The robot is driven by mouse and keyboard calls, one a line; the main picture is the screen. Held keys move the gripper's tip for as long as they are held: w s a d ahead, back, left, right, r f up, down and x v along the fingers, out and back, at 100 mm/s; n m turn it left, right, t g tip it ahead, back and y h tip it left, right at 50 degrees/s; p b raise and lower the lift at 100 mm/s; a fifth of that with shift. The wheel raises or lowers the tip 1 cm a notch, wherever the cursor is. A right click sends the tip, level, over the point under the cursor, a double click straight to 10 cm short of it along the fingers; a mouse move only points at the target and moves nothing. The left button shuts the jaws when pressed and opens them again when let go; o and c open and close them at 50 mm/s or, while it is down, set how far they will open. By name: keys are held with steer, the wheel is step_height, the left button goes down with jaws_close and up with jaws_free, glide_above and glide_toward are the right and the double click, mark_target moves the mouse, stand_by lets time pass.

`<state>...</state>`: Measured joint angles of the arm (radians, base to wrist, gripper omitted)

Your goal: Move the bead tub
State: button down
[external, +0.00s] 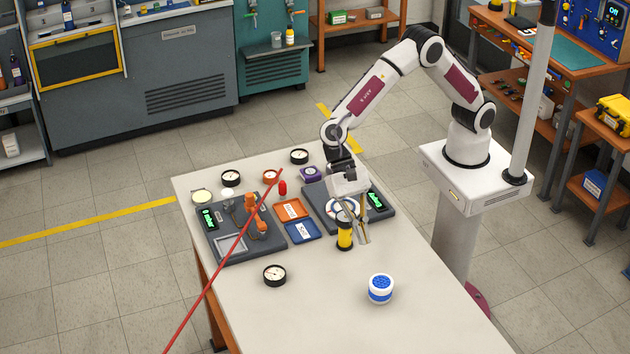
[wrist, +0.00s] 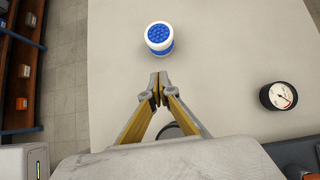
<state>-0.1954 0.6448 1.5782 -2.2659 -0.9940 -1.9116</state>
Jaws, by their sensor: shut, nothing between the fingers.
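The bead tub (external: 381,289) is a small round tub with a white rim and blue beads. It stands upright on the table, toward the front right in the external view. In the wrist view the tub (wrist: 159,38) lies beyond my fingertips, apart from them. My gripper (external: 364,242) is shut and empty above the table, left of and behind the tub in the external view. Its fingertips meet in the wrist view (wrist: 158,82).
A yellow and black cylinder (external: 345,232) stands close beside my fingers. A dial gauge (external: 274,275) lies left of the tub. Dark test units (external: 237,243), an orange tray (external: 291,210) and a blue tray (external: 303,231) stand farther back. The table around the tub is clear.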

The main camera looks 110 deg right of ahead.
mark_target(384, 283)
steer(key=shift+w+d+f+h, duration=0.15)
steer(key=shift+d+f+h, duration=0.1)
steer(key=shift+f+h, duration=0.4)
steer(key=a, duration=1.2)
steer(key=shift+a, duration=0.1)
steer(key=shift+f, duration=0.8)
steer(key=shift+d+f, duration=0.15)
steer(key=shift+d, duration=0.05)
